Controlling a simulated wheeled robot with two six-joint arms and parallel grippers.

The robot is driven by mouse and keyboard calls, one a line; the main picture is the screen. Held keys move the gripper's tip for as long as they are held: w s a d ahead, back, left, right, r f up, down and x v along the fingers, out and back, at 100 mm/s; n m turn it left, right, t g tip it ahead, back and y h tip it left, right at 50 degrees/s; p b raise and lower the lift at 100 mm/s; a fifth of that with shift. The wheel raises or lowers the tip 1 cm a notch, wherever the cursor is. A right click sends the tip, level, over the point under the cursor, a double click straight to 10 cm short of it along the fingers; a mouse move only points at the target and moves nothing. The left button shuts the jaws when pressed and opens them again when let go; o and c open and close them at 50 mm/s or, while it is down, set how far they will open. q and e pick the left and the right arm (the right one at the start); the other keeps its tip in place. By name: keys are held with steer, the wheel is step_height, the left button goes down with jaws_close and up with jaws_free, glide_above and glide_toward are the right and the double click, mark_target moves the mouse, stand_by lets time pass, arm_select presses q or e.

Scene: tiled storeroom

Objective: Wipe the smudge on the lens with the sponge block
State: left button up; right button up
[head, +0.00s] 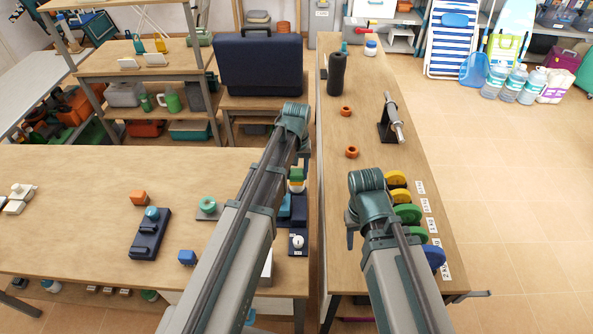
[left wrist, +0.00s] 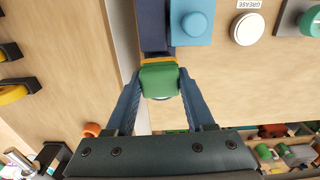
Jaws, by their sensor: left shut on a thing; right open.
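My left gripper (left wrist: 160,80) is shut on a small block, green with a yellow layer, which looks like the sponge block (left wrist: 159,77). It sits at the end of a dark blue fixture (left wrist: 152,25) on the left table; I cannot tell if they touch. In the head view my left arm hides most of this spot. No lens or smudge can be made out for certain. A white disc (left wrist: 247,28) lies beside a GREASE label. My right gripper (head: 357,235) is open, over the right table by the coloured discs; its fingertips are mostly hidden.
A light blue plate with a blue knob (left wrist: 194,24) adjoins the fixture. The left table (head: 80,215) also holds a navy block (head: 150,235) and orange and blue pieces. A gap divides it from the right table (head: 340,190), where orange rings (head: 351,152) and a metal cylinder (head: 393,118) stand.

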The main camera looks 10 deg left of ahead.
arm_select(q)
steer(key=shift+r, duration=0.1)
step_height(320, 180, up, 6)
steer(key=p, duration=0.6)
step_height(320, 180, up, 3)
steer(key=p, duration=0.3)
stand_by(0.6)
